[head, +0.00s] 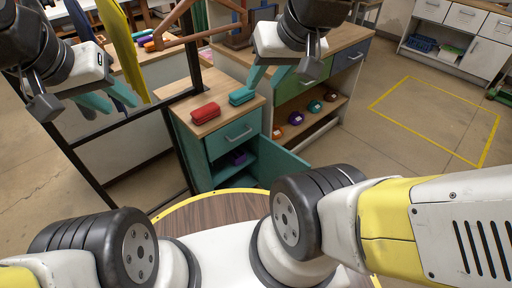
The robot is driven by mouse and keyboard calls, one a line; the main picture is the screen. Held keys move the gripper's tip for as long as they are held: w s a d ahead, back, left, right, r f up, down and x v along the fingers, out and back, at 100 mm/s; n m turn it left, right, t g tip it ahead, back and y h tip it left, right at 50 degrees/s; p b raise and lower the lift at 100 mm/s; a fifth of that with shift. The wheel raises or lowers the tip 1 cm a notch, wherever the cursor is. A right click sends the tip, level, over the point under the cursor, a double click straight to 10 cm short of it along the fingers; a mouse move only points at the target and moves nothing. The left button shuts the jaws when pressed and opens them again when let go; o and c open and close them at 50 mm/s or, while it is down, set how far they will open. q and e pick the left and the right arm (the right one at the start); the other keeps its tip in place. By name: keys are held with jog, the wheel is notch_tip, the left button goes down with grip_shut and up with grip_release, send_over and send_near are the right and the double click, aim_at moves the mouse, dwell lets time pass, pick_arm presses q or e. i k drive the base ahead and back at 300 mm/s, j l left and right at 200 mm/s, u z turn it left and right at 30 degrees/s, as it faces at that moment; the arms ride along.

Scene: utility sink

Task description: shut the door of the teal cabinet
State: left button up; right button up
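The teal cabinet (195,163) stands in the middle of the head view, with a wooden top and a drawer above an open compartment. Its teal door (276,165) stands open, swung out to the right; my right arm hides part of its lower edge. My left gripper (108,102) is at the left, its teal fingers apart, empty, near a dark frame and away from the cabinet. My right gripper (268,77) is above and behind the cabinet top, its teal fingers apart and empty, not touching the door.
A red case (205,113) and a teal case (242,95) lie on the cabinet top. A purple item (238,158) sits inside the compartment. A dark metal frame (120,121) stands left of the cabinet. A wooden-topped unit (340,45) with shelved rolls stands behind. Yellow-taped floor (440,115) at right is clear.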

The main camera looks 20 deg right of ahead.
aim_at(275, 161)
jog(key=l+u, duration=0.2)
jog(key=u, duration=0.15)
jog(key=l+u, duration=0.5)
jog(key=u, duration=0.2)
jog(key=k+l+u, duration=0.15)
jog(key=l, duration=0.3)
jog(key=k+l+u, duration=0.2)
jog(key=l, duration=0.2)
jog(key=l+u, duration=0.15)
jog(key=l, duration=0.3)
jog(key=k+l+u, duration=0.3)
jog(key=k+l, duration=0.2)
jog(key=l, duration=0.2)
jog(key=k+l, duration=0.25)
jog(key=l, duration=0.15)
jog(key=k+l, duration=0.25)
jog(key=l, duration=0.2)
jog(key=k+l, duration=0.25)
jog(key=l, duration=0.15)
jog(key=k+l, duration=0.25)
jog(key=l, duration=0.2)
jog(key=l+z, duration=0.25)
